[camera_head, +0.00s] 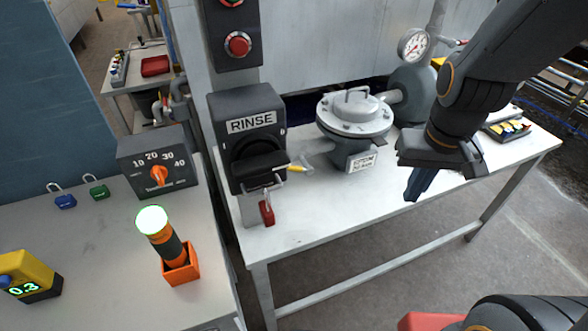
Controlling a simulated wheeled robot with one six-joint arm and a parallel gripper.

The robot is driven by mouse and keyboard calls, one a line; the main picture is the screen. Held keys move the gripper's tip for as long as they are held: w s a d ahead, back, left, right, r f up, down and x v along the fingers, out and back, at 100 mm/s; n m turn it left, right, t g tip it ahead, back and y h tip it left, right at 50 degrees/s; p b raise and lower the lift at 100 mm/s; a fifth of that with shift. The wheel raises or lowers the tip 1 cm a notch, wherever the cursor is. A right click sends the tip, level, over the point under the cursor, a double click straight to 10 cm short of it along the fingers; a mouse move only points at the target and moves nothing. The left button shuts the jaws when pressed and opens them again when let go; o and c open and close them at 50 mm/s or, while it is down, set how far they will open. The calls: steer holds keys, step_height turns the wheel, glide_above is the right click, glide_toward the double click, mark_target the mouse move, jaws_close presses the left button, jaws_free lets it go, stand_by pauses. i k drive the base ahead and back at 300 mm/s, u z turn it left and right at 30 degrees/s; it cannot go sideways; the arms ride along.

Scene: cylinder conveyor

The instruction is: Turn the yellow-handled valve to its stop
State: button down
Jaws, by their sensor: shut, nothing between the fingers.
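The yellow valve handle (297,168) shows just right of the black RINSE switch box, low over the white bench.
The RINSE box (247,138) has a red padlock (267,213) hanging below. A bolted metal vessel (354,122) with a label stands mid-bench, near a gauge (413,45). At left are a timer box (157,163), a lit lamp (166,240) and a yellow meter (30,275). The bench front (310,215) is clear.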

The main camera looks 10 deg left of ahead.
mark_target(309, 170)
steer(key=k, duration=0.7)
steer(key=z, duration=1.1)
steer(key=i, duration=0.95)
steer(key=u, duration=2.05)
steer(key=i, duration=0.5)
steer(key=u, duration=0.05)
